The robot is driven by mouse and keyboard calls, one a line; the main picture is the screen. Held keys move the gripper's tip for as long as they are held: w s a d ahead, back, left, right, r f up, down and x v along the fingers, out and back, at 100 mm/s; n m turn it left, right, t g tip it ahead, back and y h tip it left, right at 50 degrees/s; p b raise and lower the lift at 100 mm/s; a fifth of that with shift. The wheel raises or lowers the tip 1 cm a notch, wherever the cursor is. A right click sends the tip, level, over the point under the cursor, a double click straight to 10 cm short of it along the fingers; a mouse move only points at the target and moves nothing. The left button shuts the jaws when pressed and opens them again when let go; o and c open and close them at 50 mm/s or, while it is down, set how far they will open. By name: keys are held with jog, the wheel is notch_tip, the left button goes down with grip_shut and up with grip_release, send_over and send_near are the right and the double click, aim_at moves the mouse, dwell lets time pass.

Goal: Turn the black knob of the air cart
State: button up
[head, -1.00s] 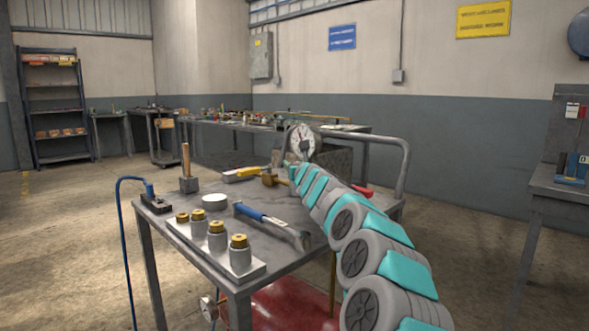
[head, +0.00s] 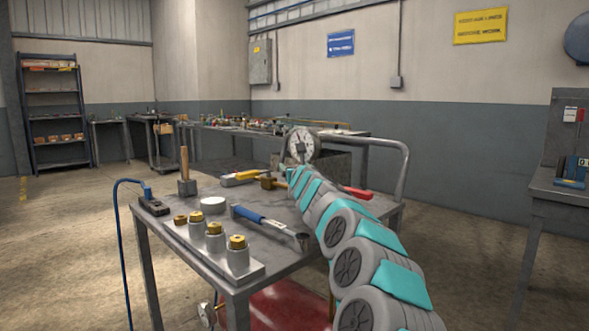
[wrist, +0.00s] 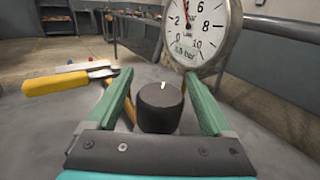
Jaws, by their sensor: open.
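The black knob (wrist: 160,107) shows in the wrist view as a short upright cylinder with a white mark on its top. My gripper (wrist: 161,100) is open, with one green finger on each side of the knob. A gap shows between the knob and each finger. A round white pressure gauge (wrist: 196,28) stands just behind and to the right of the knob. In the head view the gauge (head: 301,145) is at the far end of the grey cart (head: 205,258).
A yellow-handled tool (wrist: 62,82) lies left of my gripper. A curved cart handle (head: 404,165) rises at the right.

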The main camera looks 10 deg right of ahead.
jog(key=shift+s+b, duration=1.85)
jog(key=shift+s, duration=0.25)
jog(key=shift+s+f+b, duration=0.15)
jog(key=shift+s+b, duration=0.4)
jog(key=shift+s, duration=0.15)
jog(key=shift+s+d+b, duration=0.1)
jog(key=shift+s+b, duration=0.45)
jog(key=shift+s, duration=0.5)
